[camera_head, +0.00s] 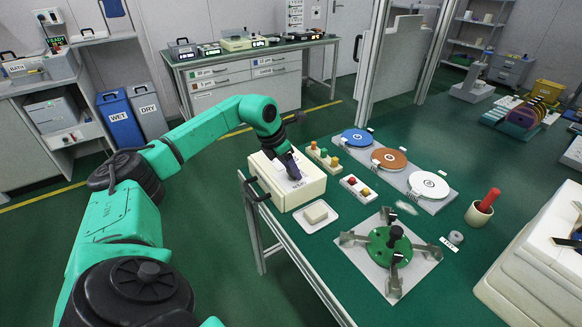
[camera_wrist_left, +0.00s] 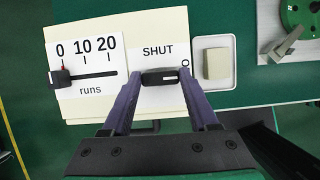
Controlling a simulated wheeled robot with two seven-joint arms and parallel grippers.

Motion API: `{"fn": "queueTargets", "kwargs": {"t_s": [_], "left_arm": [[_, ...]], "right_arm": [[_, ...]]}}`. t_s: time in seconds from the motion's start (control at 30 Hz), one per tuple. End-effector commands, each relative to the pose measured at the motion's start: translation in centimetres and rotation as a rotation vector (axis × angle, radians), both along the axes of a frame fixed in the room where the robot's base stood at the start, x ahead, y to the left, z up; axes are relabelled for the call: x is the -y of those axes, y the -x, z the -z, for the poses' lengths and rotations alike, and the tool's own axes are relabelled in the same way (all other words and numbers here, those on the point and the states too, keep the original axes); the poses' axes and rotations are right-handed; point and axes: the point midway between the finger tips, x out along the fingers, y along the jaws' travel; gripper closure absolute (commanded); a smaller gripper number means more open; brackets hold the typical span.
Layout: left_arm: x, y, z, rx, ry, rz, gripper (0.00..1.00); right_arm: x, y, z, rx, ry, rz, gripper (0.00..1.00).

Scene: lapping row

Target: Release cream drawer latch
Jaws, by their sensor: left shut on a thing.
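The cream drawer (camera_head: 312,190) is a box at the near left edge of the green table, with a dark handle (camera_head: 257,189) on its left side. In the left wrist view, the cream drawer (camera_wrist_left: 90,112) has a dark latch (camera_wrist_left: 160,77) just below the word SHUT. My left gripper (camera_head: 294,175) reaches down onto the top of the drawer. In the wrist view, its purple fingers (camera_wrist_left: 160,76) stand on either side of the latch and are shut on it. The gripper hides the latch in the head view. My right gripper is not in view.
Beside the latch is a "runs" scale (camera_wrist_left: 92,62) with its slider at 0. A white dish with a beige block (camera_head: 316,213) stands close to the drawer's right.

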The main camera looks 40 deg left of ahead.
Motion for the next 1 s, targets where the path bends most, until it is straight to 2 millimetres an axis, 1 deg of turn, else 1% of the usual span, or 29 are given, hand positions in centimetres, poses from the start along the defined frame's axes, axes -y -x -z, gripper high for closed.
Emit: {"fn": "queueTargets", "kwargs": {"t_s": [0.2,0.23,0.3,0.57,0.67,0.77,0.83,1.0], "left_arm": [[0.0,0.0,-0.1,0.003,-0.002,0.001,0.96],[0.0,0.0,-0.1,0.003,-0.002,0.001,0.32],[0.0,0.0,-0.1,0.003,-0.002,0.000,0.10],[0.0,0.0,0.0,0.001,-0.001,0.001,0.10],[-0.1,0.1,-0.4,0.002,-0.001,-0.001,0.10],[-0.3,0.6,-1.8,0.005,-0.002,0.000,0.10],[-0.5,1.3,-3.4,0.005,-0.004,-0.001,0.10],[-1.1,3.2,-8.3,0.007,-0.002,-0.002,0.10]], "right_arm": [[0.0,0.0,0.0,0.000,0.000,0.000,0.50],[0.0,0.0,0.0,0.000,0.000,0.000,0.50],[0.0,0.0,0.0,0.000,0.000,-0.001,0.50],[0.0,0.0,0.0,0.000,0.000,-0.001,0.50],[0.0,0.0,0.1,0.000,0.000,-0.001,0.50],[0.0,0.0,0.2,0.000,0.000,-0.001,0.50],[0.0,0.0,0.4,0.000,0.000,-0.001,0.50],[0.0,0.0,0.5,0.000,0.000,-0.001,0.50]]}}
